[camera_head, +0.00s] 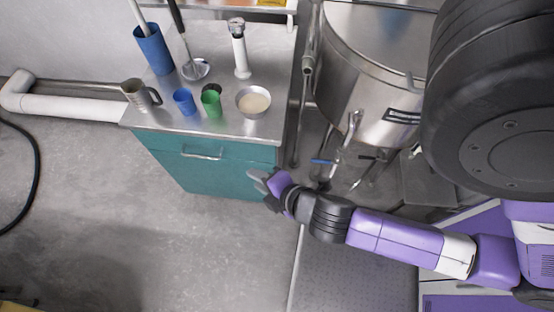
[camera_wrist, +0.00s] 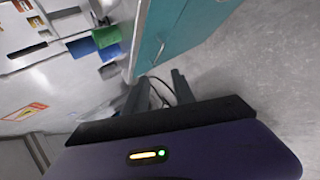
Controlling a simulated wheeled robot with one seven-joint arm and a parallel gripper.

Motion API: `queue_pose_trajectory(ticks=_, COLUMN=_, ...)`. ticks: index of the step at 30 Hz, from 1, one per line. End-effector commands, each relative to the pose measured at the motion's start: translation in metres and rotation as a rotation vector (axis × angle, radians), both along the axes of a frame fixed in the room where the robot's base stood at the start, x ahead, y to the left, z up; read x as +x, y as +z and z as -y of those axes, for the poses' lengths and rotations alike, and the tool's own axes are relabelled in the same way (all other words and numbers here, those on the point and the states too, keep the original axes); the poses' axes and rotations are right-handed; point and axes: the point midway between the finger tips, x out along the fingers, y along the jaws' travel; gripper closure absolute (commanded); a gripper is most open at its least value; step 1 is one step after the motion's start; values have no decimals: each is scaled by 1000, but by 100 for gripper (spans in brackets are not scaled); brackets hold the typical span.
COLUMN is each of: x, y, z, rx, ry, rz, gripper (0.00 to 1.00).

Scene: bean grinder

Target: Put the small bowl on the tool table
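A small metal bowl (camera_head: 253,102) with cream-coloured contents sits upright near the front right corner of a steel-topped table (camera_head: 225,125) with a teal front. I cannot tell whether this is the tool table. My gripper (camera_head: 260,184) is in front of the teal cabinet, below and apart from the bowl. In the wrist view, my gripper's two fingers (camera_wrist: 158,88) stand apart with nothing between them. The teal cabinet (camera_wrist: 185,30) shows beyond them. I cannot clearly make out the bowl in the wrist view.
Behind are a tall blue container (camera_head: 154,50), a ladle (camera_head: 195,69) and a white upright tool (camera_head: 240,52).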

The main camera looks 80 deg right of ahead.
Motion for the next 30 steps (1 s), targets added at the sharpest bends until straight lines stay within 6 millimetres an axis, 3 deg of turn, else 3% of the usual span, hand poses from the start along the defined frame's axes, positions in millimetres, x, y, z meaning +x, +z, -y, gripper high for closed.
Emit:
queue_pose_trajectory(ticks=1, x=-12, y=9, z=-23, rx=141, ry=2, rz=81, gripper=69)
queue_pose_trajectory(ticks=3, x=-23, y=30, z=-50, rx=353, ry=-17, rz=205, gripper=69)
queue_pose_trajectory(ticks=6, x=-39, y=67, z=-77, rx=647, ry=-64, rz=357, gripper=69)
queue_pose_trajectory(ticks=12, x=-62, y=133, z=-94, rx=1072, ry=-169, rz=555, gripper=69)
queue_pose_trajectory(ticks=15, x=-66, y=150, z=-94, rx=1173, ry=-199, rz=603, gripper=69)
queue_pose_trajectory(ticks=25, x=-67, y=156, z=-93, rx=1213, ry=-211, rz=623, gripper=69)
queue_pose_trajectory(ticks=30, x=-67, y=141, z=-93, rx=1211, ry=-211, rz=623, gripper=69)
